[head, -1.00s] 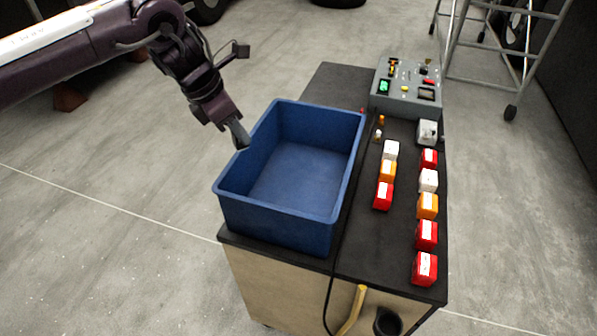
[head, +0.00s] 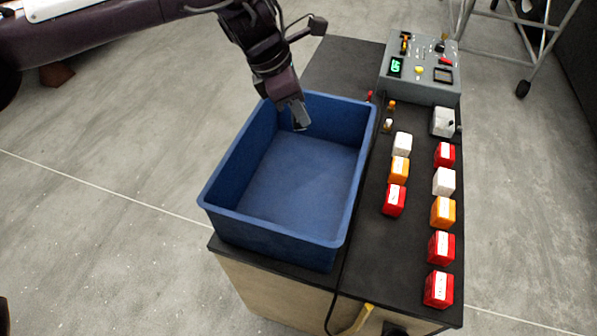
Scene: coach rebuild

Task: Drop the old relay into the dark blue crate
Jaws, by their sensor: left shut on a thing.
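The dark blue crate (head: 222,222) stands open on the left part of the black-topped cart, and its visible floor is bare. My left gripper (head: 299,121) points down over the far end of the crate, near its back wall. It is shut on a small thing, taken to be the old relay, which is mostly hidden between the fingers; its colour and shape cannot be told. My right gripper is not in view.
Red, orange and white relay blocks (head: 443,212) stand in two rows right of the crate. A grey control box (head: 421,75) with a green display stands behind them. A black cable runs along the crate's right side. Open floor lies left of the cart.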

